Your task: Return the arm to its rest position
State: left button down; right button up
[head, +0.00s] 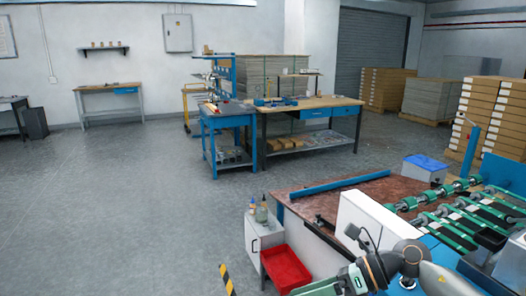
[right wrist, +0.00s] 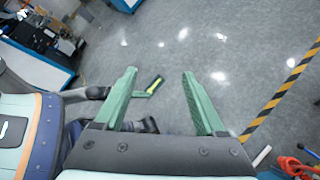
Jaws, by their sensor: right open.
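My right gripper (right wrist: 160,88) is open in the right wrist view, its two green fingers apart with nothing held between them. Bare grey floor shows beyond the fingertips.
A red bin (head: 285,268) and a small white cabinet (head: 257,236) stand left of the brown-topped table (head: 300,200). A yellow-black floor stripe (right wrist: 283,88) runs right of the gripper. Orange-red items (right wrist: 297,166) show at lower right. Open floor lies left.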

jog(key=s+a+r+m+t+y, duration=0.1)
jog(key=s+a+m+t+y, duration=0.1)
jog(key=a+m+y, duration=0.25)
jog(key=d+f+m+t+h+p, duration=0.1)
jog(key=d+f+m+t+h, duration=0.45)
jog(key=m, duration=0.85)
jog(key=d+f+m+t+h, duration=0.25)
jog(key=f+m+t, duration=0.45)
jog(key=m, duration=0.6)
jog(key=s+d+f+m+g+h, duration=0.2)
jog(key=s+d+f+m+h, duration=0.1)
jog(key=s+f+m, duration=0.3)
jog(key=s+d+f+m+g+h, duration=0.2)
jog(key=s+f+m, duration=0.4)
jog(key=s+f, duration=0.5)
jog(key=shift+d+g+h+p, duration=0.4)
jog(key=shift+g+h+p, duration=0.05)
jog(key=shift+g+h, duration=0.45)
jog(key=shift+f, duration=0.1)
